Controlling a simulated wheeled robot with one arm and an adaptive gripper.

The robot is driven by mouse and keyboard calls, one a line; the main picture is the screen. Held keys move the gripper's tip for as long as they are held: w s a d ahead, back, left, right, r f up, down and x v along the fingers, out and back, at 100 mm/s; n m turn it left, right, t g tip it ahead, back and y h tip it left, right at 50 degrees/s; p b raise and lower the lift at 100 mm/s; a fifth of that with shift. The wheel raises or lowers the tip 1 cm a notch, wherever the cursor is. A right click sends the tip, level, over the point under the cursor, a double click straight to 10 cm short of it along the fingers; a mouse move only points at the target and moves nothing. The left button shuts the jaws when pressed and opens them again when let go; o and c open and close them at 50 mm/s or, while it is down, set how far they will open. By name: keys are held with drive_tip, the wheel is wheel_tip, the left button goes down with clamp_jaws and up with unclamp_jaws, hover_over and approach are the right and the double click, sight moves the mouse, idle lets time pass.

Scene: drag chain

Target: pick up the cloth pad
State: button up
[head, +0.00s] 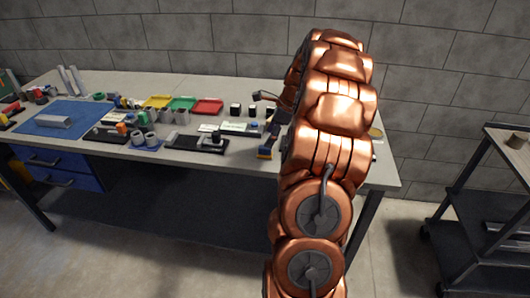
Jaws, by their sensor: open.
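My copper arm rises on the right and covers the right part of the workbench (225,88). My gripper (262,98) shows as a small dark shape just left of the arm, over the back right of the bench. It is open, and I see nothing held in it. I cannot pick out the cloth pad for certain among the small items; it may be hidden behind my arm.
Left of the gripper are small black blocks (235,109), red (207,106), green (181,103) and yellow trays. A blue and orange tool (265,152) lies near the front edge. A blue mat (62,107) lies far left. A dark cart (490,185) stands right.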

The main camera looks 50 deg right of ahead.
sight(265, 148)
drive_tip(key=shift+s+d+f+m, duration=0.1)
drive_tip(key=shift+d+f+m, duration=0.1)
drive_tip(key=shift+d, duration=0.2)
drive_tip(key=shift+d+f+m, duration=0.15)
drive_tip(key=shift+d+m, duration=0.05)
drive_tip(key=shift+d, duration=0.15)
drive_tip(key=shift+p+x, duration=0.5)
drive_tip(key=shift+x, duration=0.85)
drive_tip(key=p+x, duration=0.1)
drive_tip(key=x, duration=0.1)
drive_tip(key=p+x, duration=0.1)
drive_tip(key=shift+w+a+f, duration=0.15)
drive_tip(key=shift+w+f, duration=0.1)
drive_tip(key=shift+w, duration=0.2)
drive_tip(key=shift+w+f, duration=0.15)
drive_tip(key=shift+f, duration=0.35)
drive_tip(key=c, duration=1.3)
drive_tip(key=shift+c, duration=0.2)
drive_tip(key=shift+r, duration=0.15)
